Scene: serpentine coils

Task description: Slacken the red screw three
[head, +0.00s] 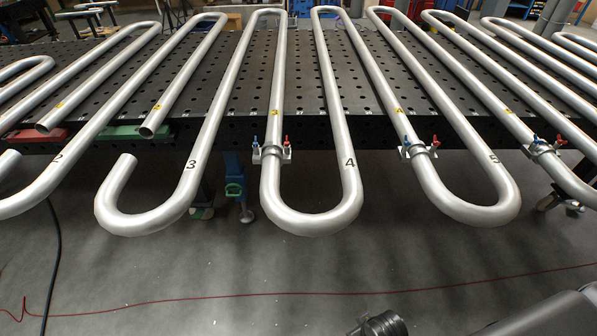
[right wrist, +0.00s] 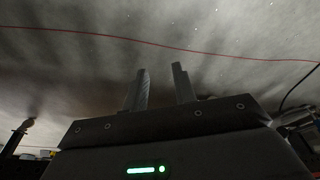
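Three pipe clamps show in the head view, each with a blue and a red screw on top. The left clamp's red screw (head: 286,141) stands upright beside its blue screw (head: 255,143), below a small yellow mark on the pipe that looks like a 3. Another red screw (head: 435,142) is on the middle clamp, and another red screw (head: 560,140) is on the right clamp. My right gripper (right wrist: 160,68) shows in the right wrist view with its fingers apart and nothing between them, against the grey floor. My left gripper is not in view.
Bent steel pipes (head: 342,130) lie across a black perforated table (head: 235,100) and overhang its front edge. A thin red cable (head: 250,296) crosses the floor. A black cable (head: 56,250) lies at left. The floor before the table is mostly clear.

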